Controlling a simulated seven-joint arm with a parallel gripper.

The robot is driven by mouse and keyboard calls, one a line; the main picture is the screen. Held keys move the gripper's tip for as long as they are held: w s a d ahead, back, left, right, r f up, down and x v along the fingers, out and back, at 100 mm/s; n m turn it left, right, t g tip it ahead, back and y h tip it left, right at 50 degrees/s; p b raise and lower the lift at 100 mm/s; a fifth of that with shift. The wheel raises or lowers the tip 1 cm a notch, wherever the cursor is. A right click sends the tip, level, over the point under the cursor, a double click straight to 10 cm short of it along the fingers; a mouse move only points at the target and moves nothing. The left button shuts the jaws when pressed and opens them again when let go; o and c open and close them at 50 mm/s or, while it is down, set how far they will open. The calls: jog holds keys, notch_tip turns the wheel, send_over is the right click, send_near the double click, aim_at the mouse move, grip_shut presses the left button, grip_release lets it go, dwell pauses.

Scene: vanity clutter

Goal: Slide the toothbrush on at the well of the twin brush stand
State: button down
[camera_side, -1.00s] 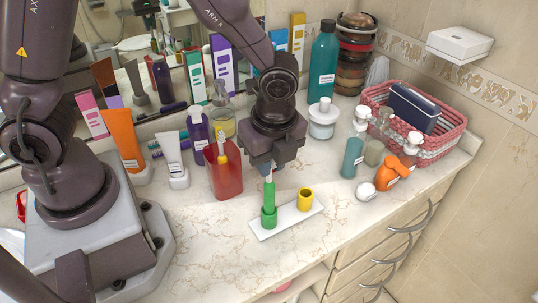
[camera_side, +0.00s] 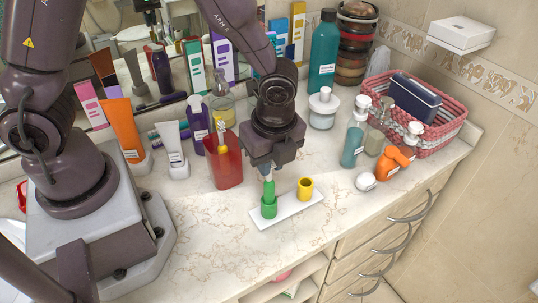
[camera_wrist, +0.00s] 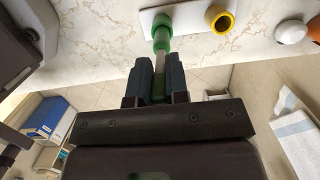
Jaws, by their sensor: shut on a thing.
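The twin brush stand is a white plate (camera_side: 288,211) on the counter with a green well (camera_side: 269,208) and a yellow well (camera_side: 305,189). My gripper (camera_side: 266,169) is shut on the toothbrush (camera_side: 269,188), which has a green handle and a pale shaft. The toothbrush is nearly upright over the green well, and its lower end appears to be in the well's mouth. How deep it sits is hidden. The wrist view shows the pale shaft (camera_wrist: 160,62) running from my gripper (camera_wrist: 157,85) to the green well (camera_wrist: 162,32). The yellow well is empty.
A red cup (camera_side: 226,170) with a yellow brush stands close left of my gripper. Pump bottles, including a teal one (camera_side: 353,145) and an orange one (camera_side: 388,170), and a pink basket (camera_side: 445,132) are at right. The front counter is clear.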

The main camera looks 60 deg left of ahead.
jog(key=shift+f, duration=0.45)
jog(key=c, duration=1)
grip_release()
jog(key=shift+c, duration=0.2)
notch_tip(320, 180, up, 13)
jog(key=d, duration=0.2)
jog(key=s+a+r+n+t+h, duration=0.1)
jog(key=s+a+r+n+t, duration=0.4)
jog(key=n, duration=1.3)
jog(key=s+a+r, duration=0.4)
jog(key=s+a, duration=0.1)
jog(key=a, duration=0.1)
jog(key=shift+s+a+t+h, duration=0.15)
jog(key=shift+s+t+h, duration=0.15)
jog(key=shift+h, duration=0.1)
